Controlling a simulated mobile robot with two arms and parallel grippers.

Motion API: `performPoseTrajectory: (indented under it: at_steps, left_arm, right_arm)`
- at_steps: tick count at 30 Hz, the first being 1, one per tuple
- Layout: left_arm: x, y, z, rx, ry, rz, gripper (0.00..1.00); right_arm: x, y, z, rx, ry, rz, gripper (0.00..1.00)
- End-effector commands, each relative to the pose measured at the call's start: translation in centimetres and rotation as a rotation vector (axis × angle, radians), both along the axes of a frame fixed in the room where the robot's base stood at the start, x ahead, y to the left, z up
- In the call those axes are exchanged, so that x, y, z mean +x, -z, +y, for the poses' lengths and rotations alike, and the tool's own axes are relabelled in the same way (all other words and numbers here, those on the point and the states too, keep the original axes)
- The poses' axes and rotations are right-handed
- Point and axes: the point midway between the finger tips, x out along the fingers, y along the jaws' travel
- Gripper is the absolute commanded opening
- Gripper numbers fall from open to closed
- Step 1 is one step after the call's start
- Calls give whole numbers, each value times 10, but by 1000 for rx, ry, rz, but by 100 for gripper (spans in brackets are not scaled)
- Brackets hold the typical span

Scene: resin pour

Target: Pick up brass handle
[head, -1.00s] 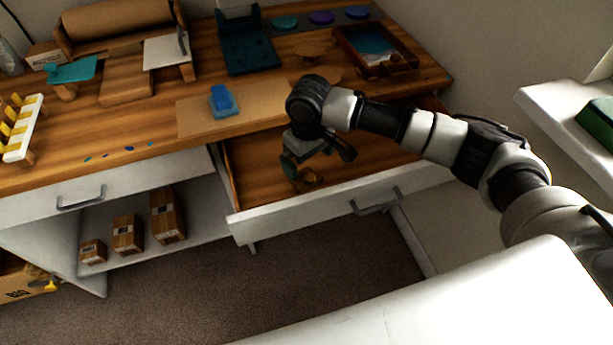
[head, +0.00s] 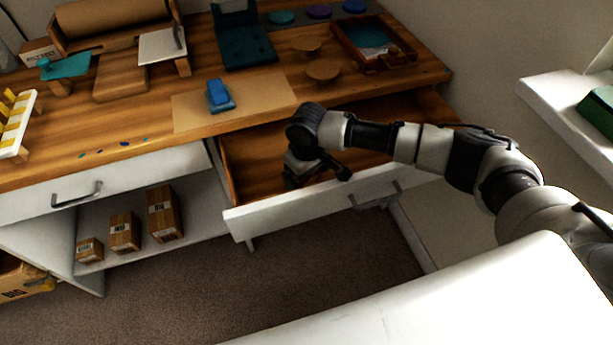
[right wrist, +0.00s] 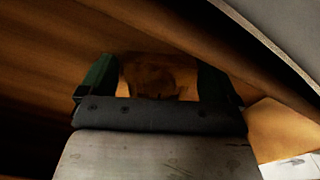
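My right gripper (head: 296,180) reaches down into the open drawer (head: 240,150), near its front left part. In the right wrist view its two green fingers (right wrist: 158,65) stand well apart. A brown, brass-like piece (right wrist: 158,78) fills much of the gap between them, probably the brass handle; its shape is dim and contact with the fingers is unclear. In the head view the gripper and wrist hide the handle and the fingertips. My left gripper is in no view.
The drawer's white front (head: 300,205) and side walls stand close around my right gripper. The wooden worktop above holds a blue block (head: 219,95) on a tan sheet, a tray (head: 375,45) and round wooden pieces. Cardboard boxes (head: 162,213) stand on the shelf below.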

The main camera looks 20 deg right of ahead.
Motion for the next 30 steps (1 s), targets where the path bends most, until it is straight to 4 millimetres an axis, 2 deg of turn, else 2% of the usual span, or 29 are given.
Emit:
performPoseTrajectory:
  at_steps: [1,6,9,17,19,22,30]
  left_arm:
    - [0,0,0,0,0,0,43]
    - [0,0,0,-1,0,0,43]
    - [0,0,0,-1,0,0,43]
    - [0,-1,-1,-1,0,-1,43]
    - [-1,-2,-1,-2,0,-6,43]
    - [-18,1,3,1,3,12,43]
    - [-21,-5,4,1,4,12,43]
  right_arm:
    - [0,0,0,0,0,0,85]
    - [0,0,0,0,0,0,59]
    - [0,-1,0,0,0,-1,46]
    - [0,-5,0,1,0,-2,46]
    - [0,-13,0,1,0,-2,46]
    - [1,-32,0,2,0,-4,46]
    - [1,-83,0,1,0,-3,46]
